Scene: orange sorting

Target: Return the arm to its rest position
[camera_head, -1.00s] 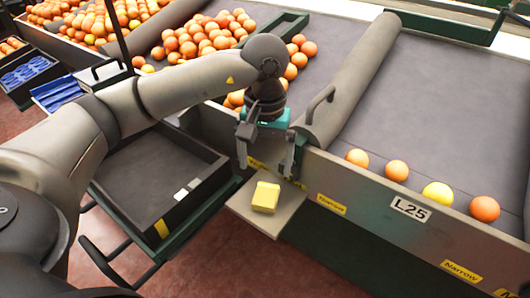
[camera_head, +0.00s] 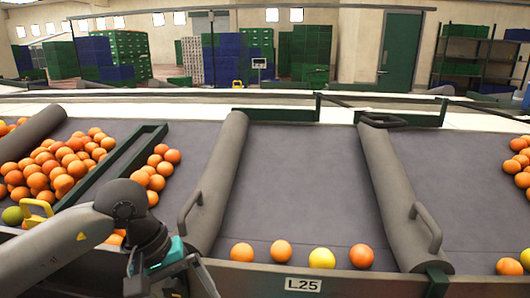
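My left arm (camera_head: 60,250) comes in from the lower left. My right gripper is out of view.
Three oranges and a yellow fruit (camera_head: 322,258) lie along the front of the middle lane (camera_head: 290,180). Grey rollers (camera_head: 218,180) divide the lanes. Orange piles (camera_head: 60,165) lie left and right. A yellow handled object (camera_head: 38,207) is at the left. Crates (camera_head: 305,55) stand behind.

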